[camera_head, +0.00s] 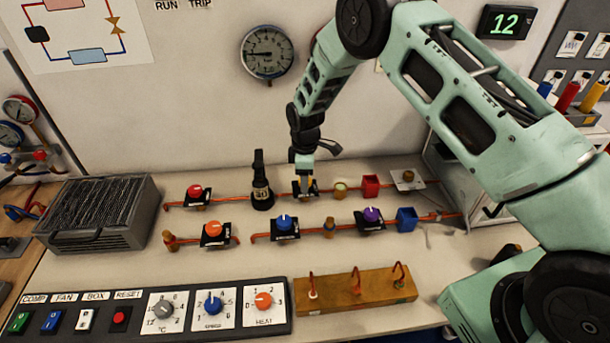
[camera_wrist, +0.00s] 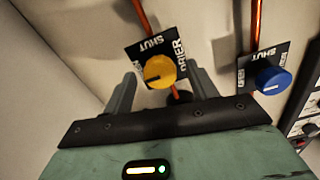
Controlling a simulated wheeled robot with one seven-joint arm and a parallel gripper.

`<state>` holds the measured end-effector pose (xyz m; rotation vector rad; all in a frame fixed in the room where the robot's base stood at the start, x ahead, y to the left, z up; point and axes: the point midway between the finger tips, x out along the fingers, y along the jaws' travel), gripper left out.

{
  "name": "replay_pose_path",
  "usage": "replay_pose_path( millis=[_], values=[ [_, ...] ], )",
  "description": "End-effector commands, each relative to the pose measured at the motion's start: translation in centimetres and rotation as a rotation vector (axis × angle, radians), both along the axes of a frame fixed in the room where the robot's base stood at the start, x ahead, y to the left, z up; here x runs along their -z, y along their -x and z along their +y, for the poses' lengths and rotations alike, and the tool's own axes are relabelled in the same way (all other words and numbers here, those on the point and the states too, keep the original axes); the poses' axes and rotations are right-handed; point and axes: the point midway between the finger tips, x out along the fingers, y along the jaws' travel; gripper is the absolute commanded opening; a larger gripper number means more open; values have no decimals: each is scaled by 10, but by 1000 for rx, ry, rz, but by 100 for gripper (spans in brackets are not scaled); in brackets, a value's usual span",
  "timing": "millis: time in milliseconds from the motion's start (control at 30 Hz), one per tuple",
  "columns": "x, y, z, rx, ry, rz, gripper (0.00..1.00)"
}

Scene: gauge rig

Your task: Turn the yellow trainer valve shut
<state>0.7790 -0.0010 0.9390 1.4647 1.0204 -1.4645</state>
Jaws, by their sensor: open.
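The yellow trainer valve is a round yellow knob (camera_wrist: 160,71) on a black plate (camera_wrist: 147,47) marked SHUT and DRIER in the wrist view. A dark pointer mark shows on the knob's lower left, away from the SHUT word. My gripper (camera_wrist: 161,88) is open, with one finger on each side of the knob. I cannot tell whether either finger touches it. In the head view my gripper (camera_head: 304,180) is low over the back pipe, and hides most of the knob.
A blue knob (camera_wrist: 272,80) is on a neighbouring plate to the right in the wrist view. In the head view, a red knob (camera_head: 195,191) and black bottle (camera_head: 261,185) stand left of my gripper. A red block (camera_head: 370,186) is to its right. Blue (camera_head: 284,222) and purple (camera_head: 372,214) knobs are in front.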

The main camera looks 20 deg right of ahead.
Motion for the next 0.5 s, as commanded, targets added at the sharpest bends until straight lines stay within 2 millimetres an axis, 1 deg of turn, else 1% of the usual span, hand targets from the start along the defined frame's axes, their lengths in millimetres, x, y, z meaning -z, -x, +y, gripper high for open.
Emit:
replay_pose_path(
  millis=[67, 100, 167, 200, 233, 267, 500],
  values=[
    [0, 0, 0, 0, 0, 0, 58],
    [0, 0, 0, 0, 0, 0, 52],
    [0, 0, 0, 0, 0, 0, 36],
    [0, 0, 0, 0, 0, 0, 24],
    [0, 0, 0, 0, 0, 0, 16],
    [0, 0, 0, 0, 0, 0, 13],
    [0, 0, 0, 11, -1, 0, 13]
  ],
)
